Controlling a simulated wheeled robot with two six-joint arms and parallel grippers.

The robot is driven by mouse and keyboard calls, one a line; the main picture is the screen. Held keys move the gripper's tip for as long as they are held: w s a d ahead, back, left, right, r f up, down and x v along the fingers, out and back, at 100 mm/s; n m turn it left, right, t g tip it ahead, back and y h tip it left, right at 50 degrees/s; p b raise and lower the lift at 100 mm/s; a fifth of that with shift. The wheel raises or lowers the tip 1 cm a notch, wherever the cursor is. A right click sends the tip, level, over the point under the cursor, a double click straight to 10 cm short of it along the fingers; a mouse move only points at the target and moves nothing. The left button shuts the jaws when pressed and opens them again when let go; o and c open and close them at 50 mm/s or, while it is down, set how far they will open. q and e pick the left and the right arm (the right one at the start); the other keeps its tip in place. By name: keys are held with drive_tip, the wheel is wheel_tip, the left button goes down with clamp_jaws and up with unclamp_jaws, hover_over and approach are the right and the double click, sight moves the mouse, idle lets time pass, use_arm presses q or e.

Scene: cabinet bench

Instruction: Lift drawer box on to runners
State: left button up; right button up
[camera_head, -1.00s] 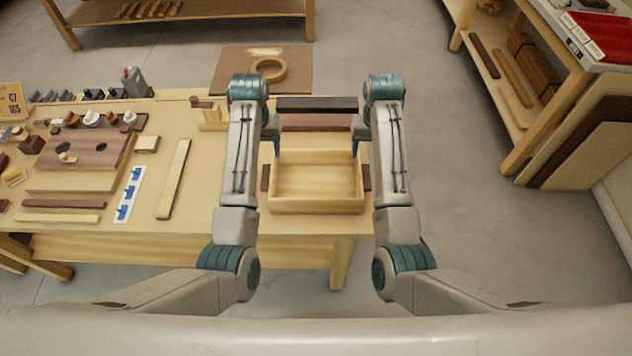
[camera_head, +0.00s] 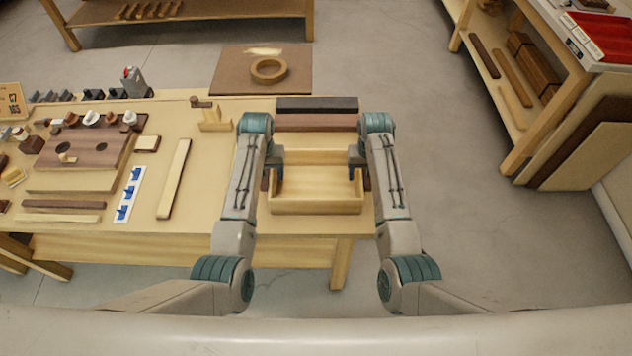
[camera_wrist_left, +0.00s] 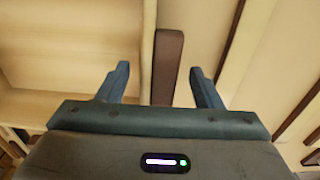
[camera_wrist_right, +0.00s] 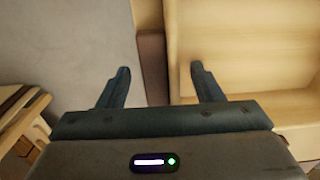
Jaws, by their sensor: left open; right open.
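The drawer box (camera_head: 316,207), pale wood and open-topped, sits at the right end of the bench. A dark brown strip lies along each side; the left one shows in the left wrist view (camera_wrist_left: 166,60), the right one in the right wrist view (camera_wrist_right: 152,65). My left gripper (camera_head: 275,177) is open at the box's left side, its fingers (camera_wrist_left: 158,85) on either side of the wall and strip as seen from the wrist. My right gripper (camera_head: 358,172) is open at the right side, its fingers (camera_wrist_right: 158,85) likewise spread. Finger depth and contact cannot be told. No runners are clearly identifiable.
Behind the box lie a dark bar (camera_head: 317,104) and a reddish-brown board (camera_head: 317,122). A pale wood strip (camera_head: 174,180) lies left of my left arm, and a drilled brown block (camera_head: 85,155) is farther left. Open floor lies right of the bench.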

use_arm(q)
clamp_jaws()
use_arm(e)
clamp_jaws()
use_arm(q)
drive_tip(key=shift+r, duration=0.15)
use_arm(e)
drive_tip(key=shift+r, duration=0.15)
